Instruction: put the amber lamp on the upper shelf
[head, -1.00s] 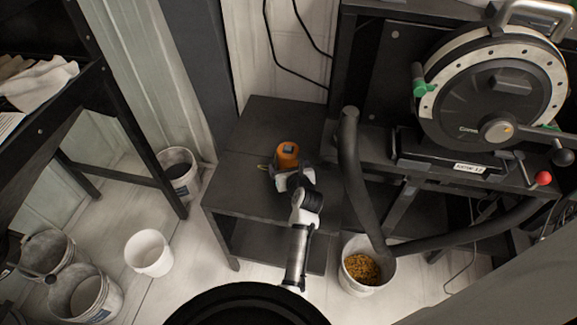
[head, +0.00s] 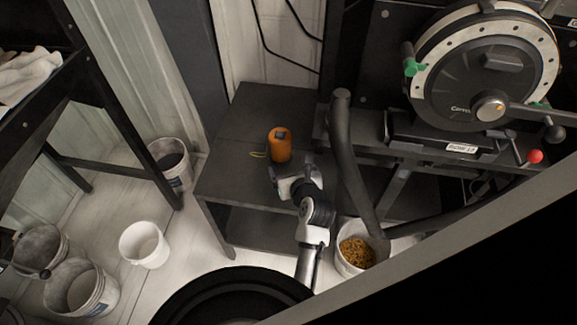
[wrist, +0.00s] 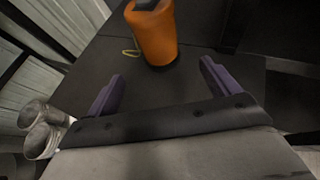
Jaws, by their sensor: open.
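The amber lamp (head: 279,147) is an orange cylinder with a dark top and a thin yellow loop at its side. It stands upright on the upper shelf (head: 235,180) of a low dark two-level unit. My gripper (head: 276,176) is just in front of the lamp, on the near side, apart from it. In the wrist view the lamp (wrist: 153,35) stands beyond the open purple fingers (wrist: 158,80), with bare dark shelf between them. Nothing is between the fingers.
A thick dark hose (head: 350,165) runs close to the right of my gripper, down by a bucket of yellow grain (head: 356,254). The round seed meter (head: 485,70) stands at the right. White buckets (head: 144,244) stand on the floor at left. The shelf left of the lamp is clear.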

